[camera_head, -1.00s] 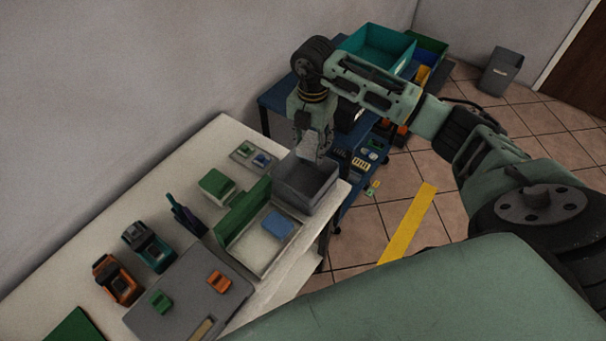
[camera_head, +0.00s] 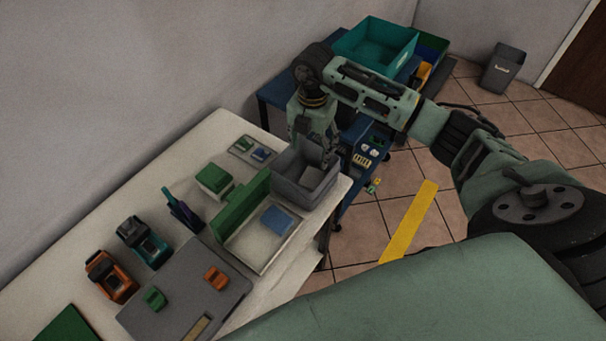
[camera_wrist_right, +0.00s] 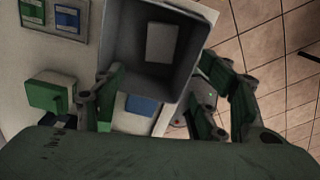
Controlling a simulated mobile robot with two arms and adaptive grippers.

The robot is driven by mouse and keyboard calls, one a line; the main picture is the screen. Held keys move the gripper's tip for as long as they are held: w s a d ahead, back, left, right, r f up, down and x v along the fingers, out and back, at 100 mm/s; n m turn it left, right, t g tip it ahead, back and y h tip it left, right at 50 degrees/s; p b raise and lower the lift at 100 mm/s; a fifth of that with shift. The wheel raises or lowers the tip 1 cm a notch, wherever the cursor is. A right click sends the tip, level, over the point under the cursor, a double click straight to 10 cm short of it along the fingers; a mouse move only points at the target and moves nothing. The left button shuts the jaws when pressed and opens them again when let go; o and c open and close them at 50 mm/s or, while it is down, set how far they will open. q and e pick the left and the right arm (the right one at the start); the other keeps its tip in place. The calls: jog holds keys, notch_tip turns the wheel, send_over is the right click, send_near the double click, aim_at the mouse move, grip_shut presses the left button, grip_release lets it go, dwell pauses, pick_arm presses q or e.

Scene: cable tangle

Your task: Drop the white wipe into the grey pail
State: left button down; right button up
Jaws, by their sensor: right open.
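The grey pail (camera_head: 290,184) stands at the right end of the white table, an open box. In the right wrist view the pail (camera_wrist_right: 118,62) is seen from above. The white wipe (camera_wrist_right: 162,43) lies inside it as a pale rectangle, apart from the fingers. My right gripper (camera_head: 326,156) is above the pail. My left gripper is not in view.
A white tray with a green wall (camera_head: 246,209) and a blue block (camera_head: 277,220) is beside the pail. Green, orange and teal items stand along the table (camera_head: 190,160). A blue cart (camera_head: 275,98) carrying a teal bin (camera_head: 375,46) stands behind.

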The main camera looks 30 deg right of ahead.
jog(key=shift+r, duration=0.1)
notch_tip(320, 180, up, 12)
dwell(0.5)
dwell(0.4)
